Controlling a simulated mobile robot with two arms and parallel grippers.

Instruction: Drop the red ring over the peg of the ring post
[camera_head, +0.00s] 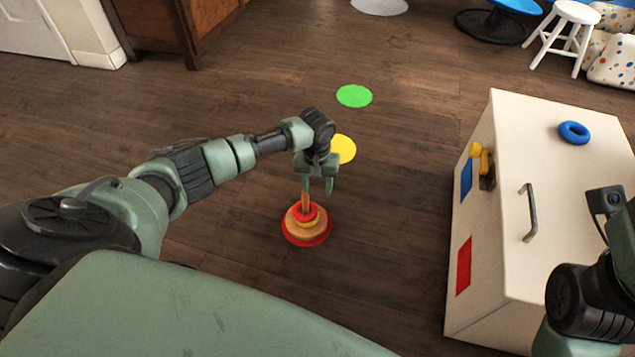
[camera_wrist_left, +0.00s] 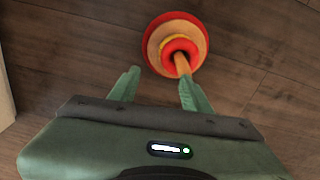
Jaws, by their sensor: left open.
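The ring post (camera_head: 293,236) stands upright on the wooden floor, with a wide red base and a wooden peg (camera_head: 305,200). The small red ring (camera_head: 313,213) is around the peg, low down, above a yellow ring and a tan disc. The left wrist view also shows the red ring (camera_wrist_left: 169,46) encircling the peg (camera_wrist_left: 182,64). My left gripper (camera_head: 319,188) is open just above the post, its fingers pointing down near the peg's top. In the left wrist view the left gripper (camera_wrist_left: 157,80) holds nothing, and the peg is close to its right finger. My right gripper is out of view.
Yellow (camera_head: 344,148) and green (camera_head: 354,95) discs lie flat on the floor behind the post. A white stool (camera_head: 567,30) stands far right. Floor around the post is clear.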

